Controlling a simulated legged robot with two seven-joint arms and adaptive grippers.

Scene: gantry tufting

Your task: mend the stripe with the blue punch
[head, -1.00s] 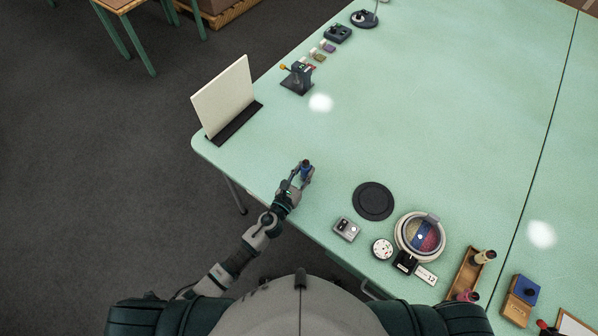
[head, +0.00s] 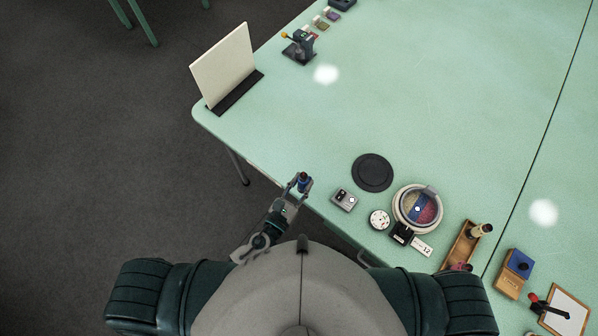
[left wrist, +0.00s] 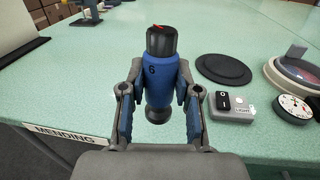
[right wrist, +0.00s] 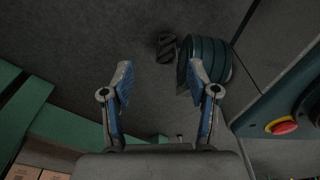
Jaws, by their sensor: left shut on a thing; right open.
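My left gripper (head: 299,188) is shut on the blue punch (head: 304,183) near the table's front left edge. In the left wrist view the punch (left wrist: 160,75) stands upright between the fingers, with a dark cap, a red mark on top and a "6" on its blue body. The round hoop (head: 438,215) lies to the right of it, apart, with yellowish, blue and red areas inside; the blue band (head: 416,208) crosses its middle. Whether the band has a gap is too small to tell. My right gripper (right wrist: 160,85) is open and empty, seen only in the right wrist view.
A black disc (head: 372,172), a grey light box (head: 344,199) and a white dial (head: 379,220) lie between punch and hoop. A wooden tray (head: 458,250) stands right of the hoop. A white panel (head: 224,65) stands at the left. The table's middle is clear.

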